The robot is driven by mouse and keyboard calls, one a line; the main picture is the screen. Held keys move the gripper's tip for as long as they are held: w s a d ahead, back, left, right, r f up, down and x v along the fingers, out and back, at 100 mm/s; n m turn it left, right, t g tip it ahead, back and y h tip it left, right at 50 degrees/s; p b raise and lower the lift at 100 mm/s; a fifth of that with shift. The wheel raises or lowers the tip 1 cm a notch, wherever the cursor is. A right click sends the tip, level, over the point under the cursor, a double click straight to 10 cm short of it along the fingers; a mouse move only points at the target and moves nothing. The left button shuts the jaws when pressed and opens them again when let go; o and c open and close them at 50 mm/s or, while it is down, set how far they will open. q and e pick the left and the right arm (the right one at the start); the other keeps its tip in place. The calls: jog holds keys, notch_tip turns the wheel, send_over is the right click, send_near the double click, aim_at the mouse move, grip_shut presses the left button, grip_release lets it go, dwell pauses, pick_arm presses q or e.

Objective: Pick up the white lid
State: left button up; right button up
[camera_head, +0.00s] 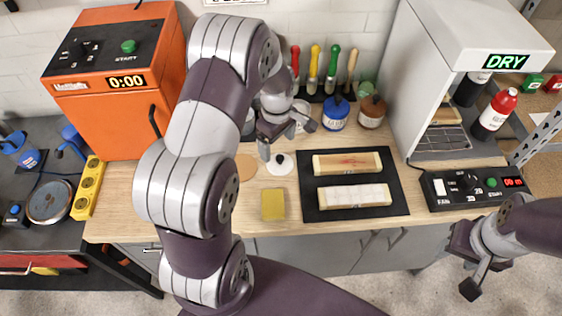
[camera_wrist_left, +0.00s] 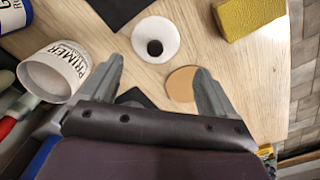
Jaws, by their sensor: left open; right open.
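The white lid (camera_head: 280,164), a round disc with a black knob, lies flat on the wooden workbench. It also shows in the left wrist view (camera_wrist_left: 139,36), just beyond my fingertips. My left gripper (camera_head: 287,139) is open and empty, above the bench and just behind the lid in the head view; its fingers (camera_wrist_left: 160,70) do not surround the knob. A white jar labelled PRIMER (camera_wrist_left: 52,72) stands beside the left finger. My right gripper (camera_head: 468,268) is open and empty, in front of the bench at the right.
A tan disc (camera_head: 246,166) and a yellow sponge (camera_head: 273,204) lie near the lid. A black mat (camera_head: 312,205) with two blocks is to the right. Blue (camera_head: 336,112) and brown (camera_head: 372,111) jars stand behind. An orange oven (camera_head: 115,75) is left, a white dryer (camera_head: 425,60) right.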

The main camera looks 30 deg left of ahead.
aim_at(280, 157)
pick_arm(q)
jog(key=f, duration=0.2)
jog(key=f+p, duration=0.1)
jog(key=f, duration=0.3)
jog(key=shift+w+d+f+p, duration=0.25)
jog(key=shift+w+f+p, duration=0.1)
jog(key=shift+p, duration=0.05)
jog(key=shift+a+f, duration=0.1)
jog(key=shift+f, duration=0.35)
